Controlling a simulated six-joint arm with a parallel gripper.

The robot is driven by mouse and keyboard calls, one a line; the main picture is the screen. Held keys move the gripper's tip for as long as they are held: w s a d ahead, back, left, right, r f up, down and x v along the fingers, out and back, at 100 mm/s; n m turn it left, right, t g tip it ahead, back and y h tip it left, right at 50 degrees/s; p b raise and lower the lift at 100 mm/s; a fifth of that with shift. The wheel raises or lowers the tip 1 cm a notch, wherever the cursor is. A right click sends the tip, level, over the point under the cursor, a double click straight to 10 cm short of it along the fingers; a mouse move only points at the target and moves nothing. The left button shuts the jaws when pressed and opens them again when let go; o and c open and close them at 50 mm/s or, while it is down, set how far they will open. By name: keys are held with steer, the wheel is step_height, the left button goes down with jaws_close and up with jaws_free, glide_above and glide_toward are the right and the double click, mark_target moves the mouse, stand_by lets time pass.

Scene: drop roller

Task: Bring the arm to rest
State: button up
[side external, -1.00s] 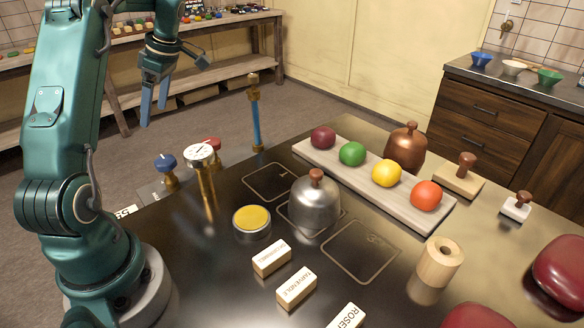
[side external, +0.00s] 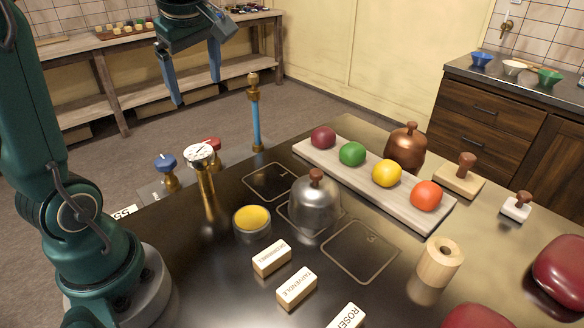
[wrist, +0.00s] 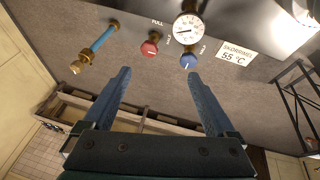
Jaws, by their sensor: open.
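My gripper (side external: 196,90) is open and empty. It hangs in the air at the upper left of the side external view, above the floor beyond the table's far left edge. Its blue fingers are apart and touch nothing. In the wrist view the two fingers (wrist: 162,90) reach up from the bottom, with bare floor between them. The dark table (side external: 215,275) carries a metal dome (side external: 315,205) with a brown knob, a yellow-topped tin (side external: 252,220) and a wooden board (side external: 315,153) with red, green, yellow and orange balls.
A gauge (side external: 200,155), a blue knob (side external: 165,163), a red knob (wrist: 150,46) and a blue upright pipe (side external: 256,125) stand by the table edge, below my gripper. A copper dome (side external: 406,147), stamps, a wooden cylinder (side external: 440,262) and lettered blocks (side external: 297,288) are on the table.

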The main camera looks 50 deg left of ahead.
steer(key=s+d+f+m+t+h, duration=0.2)
steer(key=s+d+f+m, duration=0.1)
steer(key=d+m, duration=0.5)
steer(key=s+d+f+m+t+h, duration=0.2)
steer(key=s+d+m, duration=0.3)
steer(key=d+m, duration=0.4)
steer(key=shift+s+f+m, duration=0.25)
steer(key=shift+f+m, duration=0.3)
steer(key=shift+m, duration=0.65)
stand_by(5.1)
